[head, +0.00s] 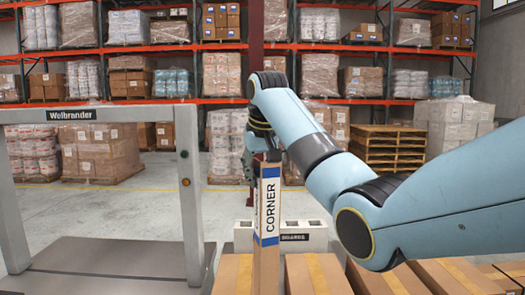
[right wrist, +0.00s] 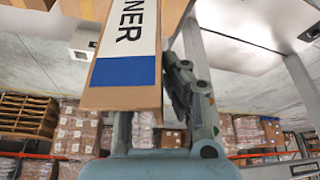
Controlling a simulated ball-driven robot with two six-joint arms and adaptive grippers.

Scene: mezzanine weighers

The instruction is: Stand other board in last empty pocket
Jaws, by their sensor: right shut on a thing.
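My right gripper (head: 262,150) is shut on a tall brown corner board (head: 267,220) with a white label reading CORNER and blue bands. The board hangs nearly upright below the gripper. In the right wrist view the board (right wrist: 122,95) runs along the dark finger pad, its lettering partly cut off. Behind the board stands a pale rack (head: 312,234) marked BOARDS, with dark openings in its top. The board hides the rack's middle, so I cannot tell which pockets are filled. The board's lower end passes in front of cartons. My left gripper is out of view.
Taped brown cartons (head: 318,275) line the near edge, on both sides of the board. A grey Weibrander weigher frame (head: 190,190) stands at left over its platform (head: 110,262). Wooden pallets (head: 388,150) and loaded orange racking (head: 340,48) stand behind. The floor between is clear.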

